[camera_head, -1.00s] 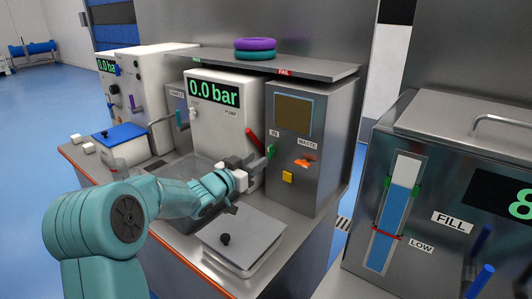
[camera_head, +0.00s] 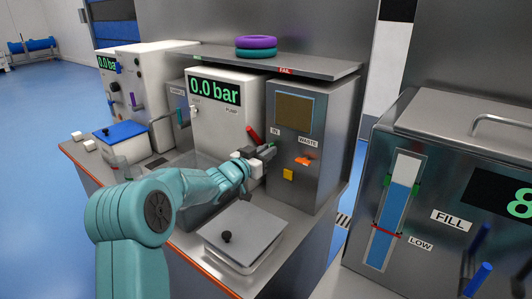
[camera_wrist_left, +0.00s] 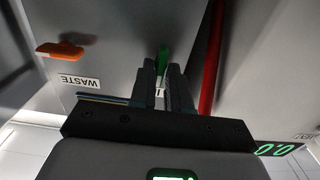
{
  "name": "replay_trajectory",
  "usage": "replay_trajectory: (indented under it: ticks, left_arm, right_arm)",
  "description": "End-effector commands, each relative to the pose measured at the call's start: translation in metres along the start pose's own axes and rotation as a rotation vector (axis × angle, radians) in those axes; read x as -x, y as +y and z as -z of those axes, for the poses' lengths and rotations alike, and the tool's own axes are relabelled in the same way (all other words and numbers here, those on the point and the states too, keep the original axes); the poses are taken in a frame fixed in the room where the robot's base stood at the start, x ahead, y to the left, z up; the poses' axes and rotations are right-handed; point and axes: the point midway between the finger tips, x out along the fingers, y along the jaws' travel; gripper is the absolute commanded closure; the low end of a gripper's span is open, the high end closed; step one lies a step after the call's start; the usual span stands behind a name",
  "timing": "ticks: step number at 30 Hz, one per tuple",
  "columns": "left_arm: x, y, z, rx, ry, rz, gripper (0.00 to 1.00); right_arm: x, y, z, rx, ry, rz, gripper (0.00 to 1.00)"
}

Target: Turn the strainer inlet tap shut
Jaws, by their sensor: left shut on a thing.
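The strainer is a grey steel box (camera_head: 310,185) with a dark window and labels IN and WASTE. Its inlet tap has a green handle (camera_wrist_left: 163,57), seen between my fingers in the left wrist view; in the head view my gripper hides it. My left gripper (camera_head: 270,151) is at the tap below the IN label, shut on the green handle. It also shows in the left wrist view (camera_wrist_left: 162,78), with a finger on each side of the handle. My right gripper is not in view.
An orange waste tap (camera_head: 303,161) and a yellow square (camera_head: 288,174) are on the strainer front. A red lever (camera_head: 253,135) stands close left of my gripper. A lidded tray (camera_head: 243,236) lies below my arm. A steel tank (camera_head: 450,200) stands at right.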

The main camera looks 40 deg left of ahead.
Motion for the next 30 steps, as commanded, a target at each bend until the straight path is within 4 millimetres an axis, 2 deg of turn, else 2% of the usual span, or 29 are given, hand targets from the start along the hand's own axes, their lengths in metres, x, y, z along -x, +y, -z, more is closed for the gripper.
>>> replay_trajectory:
  ticks: [11, 30]
  left_arm:
    - [0.0, 0.001, -0.004, -0.139, 0.001, -0.001, 1.0]
    - [0.0, 0.003, -0.005, -0.731, 0.0, 0.0, 1.0]
  right_arm:
    - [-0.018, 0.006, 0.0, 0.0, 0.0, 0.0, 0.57]
    - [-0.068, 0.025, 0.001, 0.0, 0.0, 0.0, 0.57]
